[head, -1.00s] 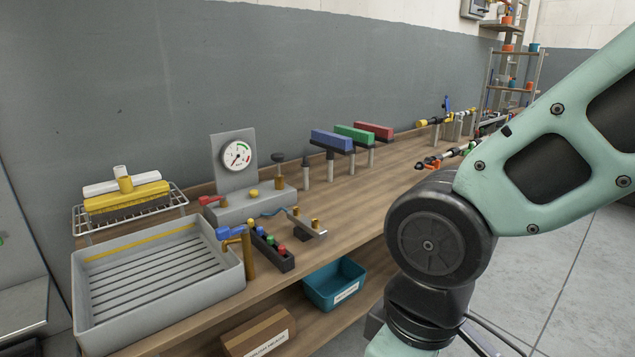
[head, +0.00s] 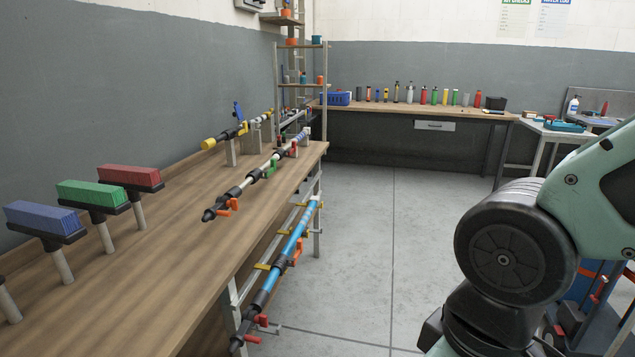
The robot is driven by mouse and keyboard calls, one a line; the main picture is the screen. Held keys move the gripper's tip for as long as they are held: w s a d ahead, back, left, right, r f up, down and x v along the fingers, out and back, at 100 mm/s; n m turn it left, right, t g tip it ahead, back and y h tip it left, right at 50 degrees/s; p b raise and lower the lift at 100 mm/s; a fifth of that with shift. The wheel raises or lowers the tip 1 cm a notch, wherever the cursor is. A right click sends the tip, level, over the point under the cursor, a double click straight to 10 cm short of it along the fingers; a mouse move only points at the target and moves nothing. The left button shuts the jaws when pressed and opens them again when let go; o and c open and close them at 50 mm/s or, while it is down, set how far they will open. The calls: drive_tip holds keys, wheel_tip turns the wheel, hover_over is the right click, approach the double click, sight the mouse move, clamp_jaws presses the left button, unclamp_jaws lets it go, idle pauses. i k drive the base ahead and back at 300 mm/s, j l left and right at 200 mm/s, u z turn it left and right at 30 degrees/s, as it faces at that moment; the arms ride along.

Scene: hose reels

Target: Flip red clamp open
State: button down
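Several red or orange clamp-like levers show, and I cannot tell which one is the task's red clamp. One red-orange lever (head: 229,206) sits near the front end of the black and white pole (head: 250,178) on the bench. Another red lever (head: 262,321) is at the near end of the blue pole (head: 289,250), which is mounted along the bench's side. An orange-red piece (head: 297,250) is farther up that blue pole. Whether these are open or shut is too small to tell. My gripper is out of view; only my arm shows at the right, apart from the bench.
Blue (head: 45,216), green (head: 92,191) and red (head: 130,175) blocks stand on posts on the wooden bench (head: 165,255). A yellow-ended pole (head: 215,140) lies behind. The grey floor (head: 360,240) beside the bench is clear. A far bench (head: 400,109) holds several bottles.

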sight(294, 143)
drive_tip(key=i+l+z, duration=0.1)
drive_tip(key=i+z, duration=0.15)
drive_tip(key=i, duration=0.4)
drive_tip(key=i+z, duration=0.3)
drive_tip(key=i, duration=0.35)
drive_tip(key=i+u, duration=0.3)
drive_tip(key=i, duration=0.3)
drive_tip(key=i+l+u, duration=0.1)
drive_tip(key=i+u, duration=0.2)
drive_tip(key=i, duration=0.3)
drive_tip(key=i+l+u, duration=0.25)
drive_tip(key=i, duration=0.35)
drive_tip(key=i+u, duration=0.7)
drive_tip(key=i+l+u, duration=0.1)
drive_tip(key=i+u, duration=0.25)
drive_tip(key=k, duration=0.1)
